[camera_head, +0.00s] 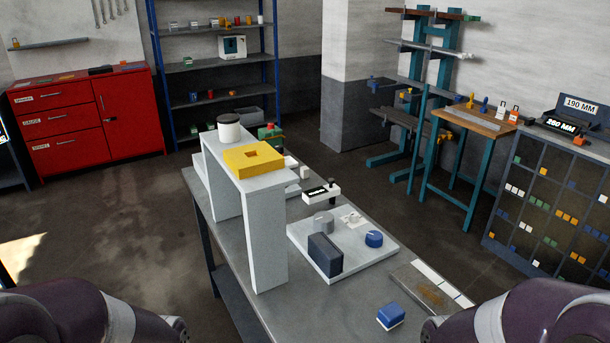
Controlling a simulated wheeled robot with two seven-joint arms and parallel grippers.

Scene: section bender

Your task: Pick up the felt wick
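I cannot pick out the felt wick for certain; nothing in view is clearly one. On the grey bench (345,316) stands a tall light-grey arch-shaped frame (264,235). On its top are a yellow block with a square hole (254,160) and a white pot with a dark lid (229,128). To its right a light-grey plate (355,256) carries a dark block (325,254), a grey round part (323,222) and a blue knob (374,239). My two purple arms show at the bottom corners; both grippers are out of the frame.
A blue-and-white block (390,316) and a flat tray with a white strip (428,290) lie near the bench's right edge. A small white device (321,193) and a green-and-red item (270,136) are farther back. A red cabinet (70,128) stands left; open floor surrounds the bench.

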